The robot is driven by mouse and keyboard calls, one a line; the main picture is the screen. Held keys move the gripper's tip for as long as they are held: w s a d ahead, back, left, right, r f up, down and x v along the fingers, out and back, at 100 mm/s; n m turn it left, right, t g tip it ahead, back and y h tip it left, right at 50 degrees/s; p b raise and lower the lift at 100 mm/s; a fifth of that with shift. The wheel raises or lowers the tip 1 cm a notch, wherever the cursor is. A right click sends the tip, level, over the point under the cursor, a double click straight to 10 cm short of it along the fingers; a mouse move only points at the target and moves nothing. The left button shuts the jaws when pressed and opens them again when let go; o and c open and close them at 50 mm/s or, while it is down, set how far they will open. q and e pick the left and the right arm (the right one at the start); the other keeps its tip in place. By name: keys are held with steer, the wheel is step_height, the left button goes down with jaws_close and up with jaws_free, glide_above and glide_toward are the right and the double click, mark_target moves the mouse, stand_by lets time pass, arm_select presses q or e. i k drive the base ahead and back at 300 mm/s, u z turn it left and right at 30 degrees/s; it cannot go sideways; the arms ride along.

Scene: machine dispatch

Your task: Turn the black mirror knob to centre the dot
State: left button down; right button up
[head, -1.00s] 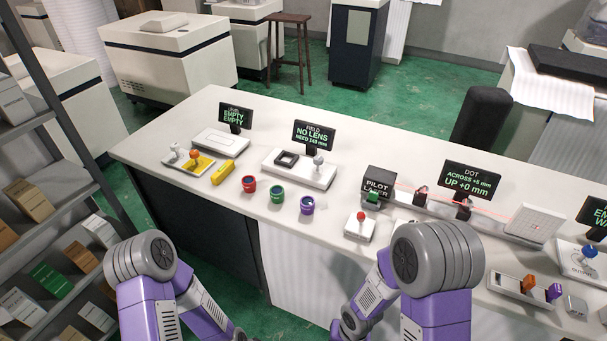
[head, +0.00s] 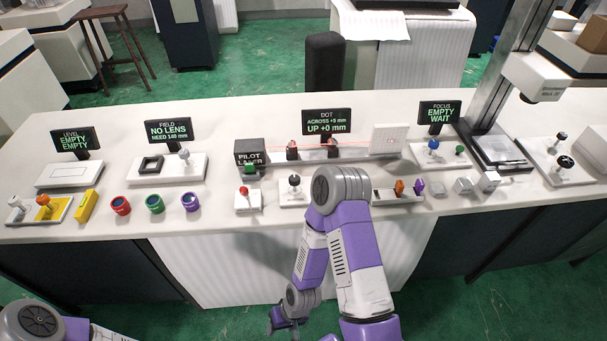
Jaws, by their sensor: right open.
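The black knob (head: 294,180) stands on a small white base (head: 293,199) near the front of the bench, left of my right arm's elbow. The dot display (head: 327,123) reads UP +0 mm and a positive ACROSS value whose digit is small. A thin red beam runs from the pilot laser box (head: 249,147) past two dark mirror mounts, one on the left (head: 292,151) and one on the right (head: 332,149), to a white target panel (head: 389,139). My right gripper (head: 275,323) hangs open below the bench front, apart from the knob. My left gripper is out of view.
A red-topped knob (head: 244,190) stands left of the black one. A tray with orange and purple pieces (head: 398,196) lies right of my elbow, which hides part of the bench.

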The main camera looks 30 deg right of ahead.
mark_target(294, 180)
steer(key=u, duration=0.4)
steer(key=k, duration=0.6)
steer(key=z, duration=1.25)
steer(key=i, duration=0.5)
